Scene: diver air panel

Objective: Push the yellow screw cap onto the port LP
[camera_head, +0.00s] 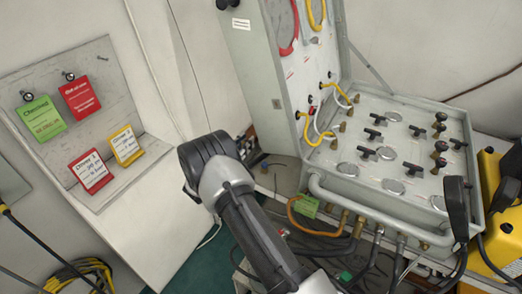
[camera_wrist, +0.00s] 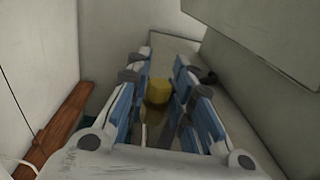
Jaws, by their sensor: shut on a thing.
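In the wrist view, my gripper (camera_wrist: 163,80) is shut on the yellow screw cap (camera_wrist: 158,91), which sits between the two blue-and-grey fingers. The fingertips reach past the cap on both sides. In the head view my arm hides both the gripper and the cap. The air panel (camera_head: 395,150) is an open grey case with gauges, black valve handles and brass fittings. I cannot tell which fitting is the port LP; no such label is readable. The wrist view shows no clear port in front of the cap.
Hoses and brass fittings (camera_head: 352,222) crowd the case's front, with a green tag (camera_head: 306,206) among them. A board with red, green and yellow cards (camera_head: 80,95) is at left. A yellow case (camera_head: 492,225) stands at right. A brown wooden strip (camera_wrist: 62,125) lies left of my fingers.

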